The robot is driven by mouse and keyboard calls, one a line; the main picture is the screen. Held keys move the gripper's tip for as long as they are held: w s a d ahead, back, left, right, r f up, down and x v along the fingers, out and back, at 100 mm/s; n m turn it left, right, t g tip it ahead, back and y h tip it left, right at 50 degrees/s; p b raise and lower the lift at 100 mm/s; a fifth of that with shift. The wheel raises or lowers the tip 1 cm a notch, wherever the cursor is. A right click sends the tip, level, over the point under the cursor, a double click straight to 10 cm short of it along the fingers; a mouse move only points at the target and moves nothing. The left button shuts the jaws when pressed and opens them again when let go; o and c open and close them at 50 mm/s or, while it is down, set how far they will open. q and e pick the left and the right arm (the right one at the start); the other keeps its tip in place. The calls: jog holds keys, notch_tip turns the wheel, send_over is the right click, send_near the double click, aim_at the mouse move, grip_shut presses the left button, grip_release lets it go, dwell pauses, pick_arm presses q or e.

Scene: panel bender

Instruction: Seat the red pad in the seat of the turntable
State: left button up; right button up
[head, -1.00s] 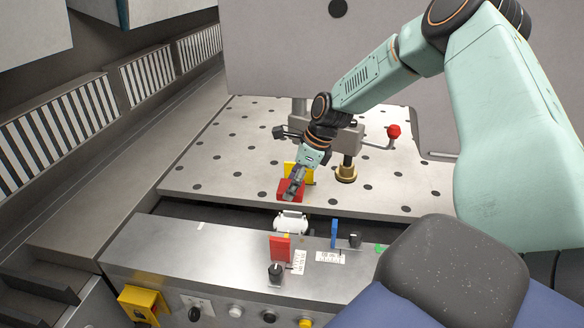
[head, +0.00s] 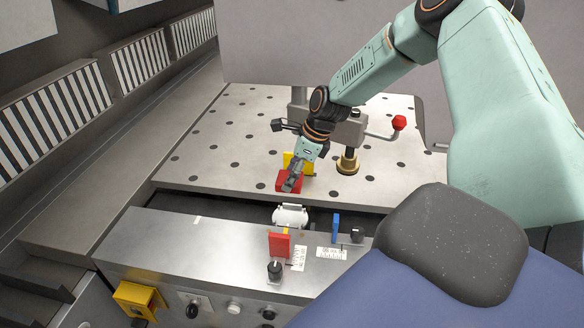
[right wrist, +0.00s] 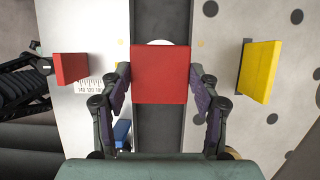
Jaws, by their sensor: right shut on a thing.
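My right gripper (head: 294,176) is shut on a red pad (head: 287,183), over the front edge of the perforated table. In the right wrist view the square red pad (right wrist: 160,70) sits between the two fingers (right wrist: 161,82), squarely facing the camera. A white rounded piece (head: 290,216) lies in the dark gap just in front of the table; it may be the turntable. In the wrist view only a white arc (right wrist: 160,42) shows beyond the pad, which hides what is below it. I cannot make out the seat. My left gripper is not in view.
A yellow block (head: 299,160) stands on the perforated table (head: 215,150) behind the pad. Another red block (head: 279,245), a blue block (head: 336,228) and a black knob (head: 274,268) stand on the front panel (head: 180,240). A lever with a red ball (head: 399,122) is at right.

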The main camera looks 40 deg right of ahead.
jog(key=shift+s+a+f+b, duration=0.1)
jog(key=shift+f+b, duration=0.55)
jog(key=shift+b, duration=0.05)
jog(key=shift+d+f+b, duration=0.15)
jog(key=shift+f+b, duration=0.4)
jog(key=shift+f, duration=0.1)
jog(key=shift+d+f+b, duration=0.15)
jog(key=shift+f+b, duration=0.4)
jog(key=shift+f, duration=0.05)
jog(key=shift+f+b, duration=1.65)
jog(key=shift+f, duration=0.3)
jog(key=shift+a+f+b, duration=0.15)
jog(key=shift+f+b, duration=0.55)
jog(key=shift+f, duration=0.35)
jog(key=shift+f+b, duration=0.5)
jog(key=shift+f, duration=0.4)
jog(key=shift+f, duration=0.45)
